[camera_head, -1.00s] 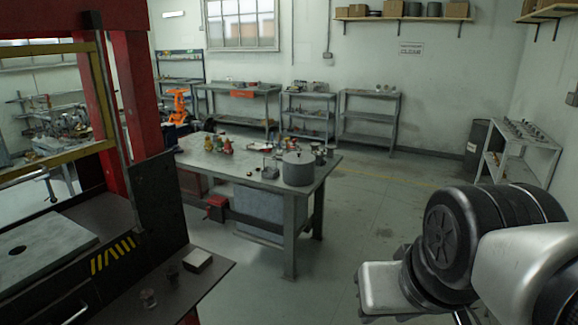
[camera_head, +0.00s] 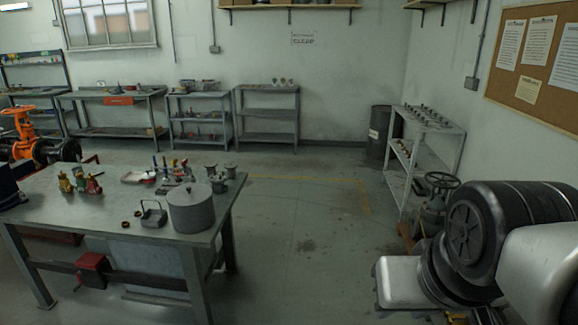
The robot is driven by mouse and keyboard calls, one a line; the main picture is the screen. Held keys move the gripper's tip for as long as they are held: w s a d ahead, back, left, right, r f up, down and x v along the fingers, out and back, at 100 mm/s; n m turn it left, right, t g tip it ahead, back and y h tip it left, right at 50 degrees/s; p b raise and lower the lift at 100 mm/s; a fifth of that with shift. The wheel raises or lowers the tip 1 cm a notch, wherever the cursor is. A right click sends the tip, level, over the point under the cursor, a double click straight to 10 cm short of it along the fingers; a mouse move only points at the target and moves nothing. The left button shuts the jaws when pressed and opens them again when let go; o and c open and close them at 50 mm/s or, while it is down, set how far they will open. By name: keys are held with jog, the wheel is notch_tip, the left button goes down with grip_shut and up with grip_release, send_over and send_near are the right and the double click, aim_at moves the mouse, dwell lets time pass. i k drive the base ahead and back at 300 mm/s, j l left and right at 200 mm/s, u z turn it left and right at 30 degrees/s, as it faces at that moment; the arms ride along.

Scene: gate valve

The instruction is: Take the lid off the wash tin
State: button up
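A grey round tin (camera_head: 191,212) with a lid (camera_head: 189,193) on it stands near the right end of the metal workbench (camera_head: 105,222). The lid has a small knob on top and looks seated. I take this to be the wash tin. My arm fills the lower right of the view, well to the right of the bench and apart from the tin. My gripper's fingers are not clearly visible.
A small wire-handled tray (camera_head: 153,216) stands left of the tin. Small bottles (camera_head: 80,181) and several metal parts lie behind. An orange valve (camera_head: 22,124) is at far left. Open floor (camera_head: 300,235) lies right of the bench. A shelf rack (camera_head: 425,150) stands at right.

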aim_at(189, 194)
jog(key=i+u, duration=0.2)
jog(key=i, duration=0.3)
jog(key=i+l+u, duration=0.2)
jog(key=i, duration=0.25)
jog(key=i+u, duration=0.25)
jog(key=i, duration=0.25)
jog(key=i+j+u, duration=0.25)
jog(key=i+j, duration=0.15)
jog(key=i+j+u, duration=0.25)
jog(key=i, duration=0.3)
jog(key=i+j+z, duration=0.2)
jog(key=j, duration=0.2)
jog(key=i+j+z, duration=0.15)
jog(key=j, duration=0.25)
jog(key=i+j+z, duration=0.2)
jog(key=j, duration=0.25)
jog(key=j+z, duration=0.2)
jog(key=j, duration=0.25)
